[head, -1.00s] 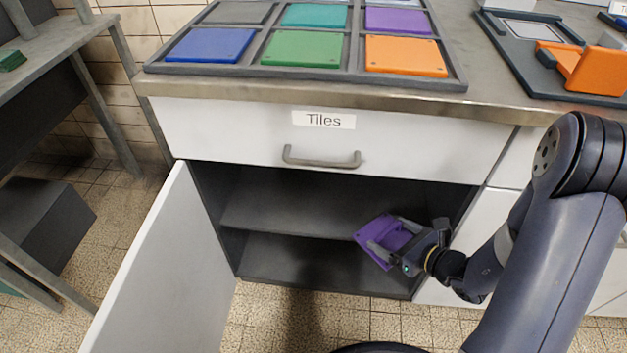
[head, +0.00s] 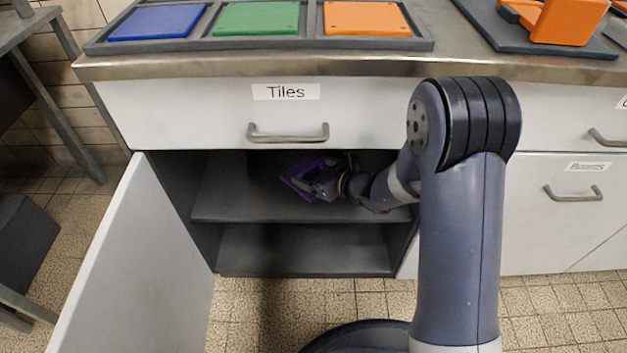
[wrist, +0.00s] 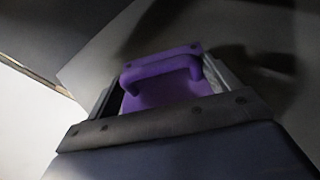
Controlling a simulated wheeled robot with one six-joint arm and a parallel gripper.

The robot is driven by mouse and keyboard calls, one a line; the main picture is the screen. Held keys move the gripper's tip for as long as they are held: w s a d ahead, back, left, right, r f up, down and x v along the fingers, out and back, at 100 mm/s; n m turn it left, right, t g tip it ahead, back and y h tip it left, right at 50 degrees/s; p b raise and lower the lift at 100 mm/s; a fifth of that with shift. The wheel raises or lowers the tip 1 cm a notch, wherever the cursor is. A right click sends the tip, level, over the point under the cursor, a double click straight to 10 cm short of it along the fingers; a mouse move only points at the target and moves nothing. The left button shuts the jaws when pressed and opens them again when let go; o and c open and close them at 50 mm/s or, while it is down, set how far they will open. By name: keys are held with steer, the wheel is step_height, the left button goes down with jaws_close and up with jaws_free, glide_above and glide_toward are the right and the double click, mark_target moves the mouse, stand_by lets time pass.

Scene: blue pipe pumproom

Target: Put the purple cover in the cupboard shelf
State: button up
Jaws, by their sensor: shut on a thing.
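The purple cover (head: 298,178) is inside the open cupboard, in the upper space above the middle shelf (head: 290,208). My gripper (head: 318,180) is shut on it and reaches in from the right. In the wrist view the purple cover (wrist: 165,85) shows a raised handle bar, and it sits between the two fingers of my gripper (wrist: 165,82). The cover looks tilted. I cannot tell whether it touches the shelf.
The cupboard door (head: 135,260) stands open at the left. Above the opening is a drawer (head: 180,115) labelled Tiles. A tray (head: 425,43) with coloured tiles lies on the counter (head: 440,65). The cupboard's lower space (head: 300,248) looks empty.

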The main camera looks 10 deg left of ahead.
mark_target(314, 177)
steer(key=shift+w+a+f, duration=0.2)
steer(key=shift+a+f, duration=0.05)
steer(key=shift+a, duration=0.1)
step_height(314, 177, down, 3)
steer(key=shift+d+f+b, duration=0.1)
steer(key=shift+b, duration=1.1)
steer(key=o, duration=1.1)
steer(key=shift+o, duration=0.2)
